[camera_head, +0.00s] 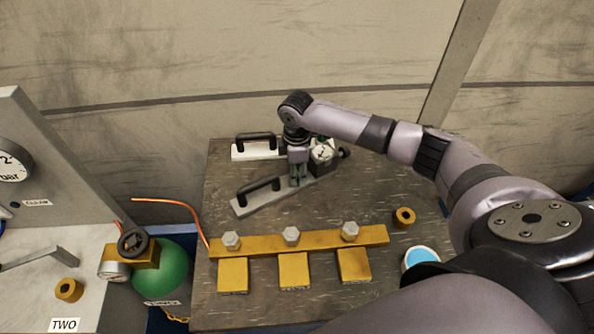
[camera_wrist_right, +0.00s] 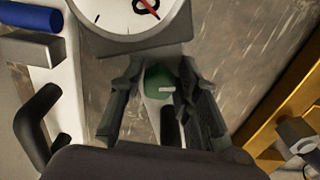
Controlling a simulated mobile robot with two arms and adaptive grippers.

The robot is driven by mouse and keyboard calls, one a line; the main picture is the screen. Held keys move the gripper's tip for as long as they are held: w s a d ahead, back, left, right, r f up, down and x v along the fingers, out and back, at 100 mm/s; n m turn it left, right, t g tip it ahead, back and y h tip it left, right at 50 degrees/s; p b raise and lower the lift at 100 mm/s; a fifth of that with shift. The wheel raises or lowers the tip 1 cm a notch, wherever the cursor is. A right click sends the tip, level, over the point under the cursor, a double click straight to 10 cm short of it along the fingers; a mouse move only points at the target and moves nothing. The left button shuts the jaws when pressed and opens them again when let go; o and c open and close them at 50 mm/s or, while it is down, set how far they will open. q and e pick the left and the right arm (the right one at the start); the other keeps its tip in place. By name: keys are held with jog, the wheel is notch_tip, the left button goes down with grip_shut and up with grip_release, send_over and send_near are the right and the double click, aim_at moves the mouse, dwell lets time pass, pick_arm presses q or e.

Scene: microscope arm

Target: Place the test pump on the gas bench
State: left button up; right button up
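A grey unit with a round white gauge (camera_head: 322,152), which I take for the test pump, stands on the dark worktable. Its gauge (camera_wrist_right: 137,15) fills the top of the right wrist view. My right gripper (camera_head: 297,182) points down just left of it. In the wrist view its two fingers (camera_wrist_right: 160,95) stand apart, on either side of a green part (camera_wrist_right: 163,78) and a black grip. I cannot tell whether they touch it. The bench at the left (camera_head: 85,245), likely the gas bench, carries a TWO label. My left gripper is out of view.
A yellow bar (camera_head: 325,241) with bolts and pads crosses the table front. A yellow ring (camera_head: 404,217) and a blue-topped cup (camera_head: 421,257) are at the right. A green bottle (camera_head: 165,268) stands between the benches.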

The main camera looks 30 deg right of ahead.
jog(key=shift+o, duration=1.1)
notch_tip(320, 180, up, 11)
jog(key=b, duration=0.2)
jog(key=shift+f+b, duration=0.15)
jog(key=shift+b, duration=0.15)
jog(key=shift+r, duration=0.75)
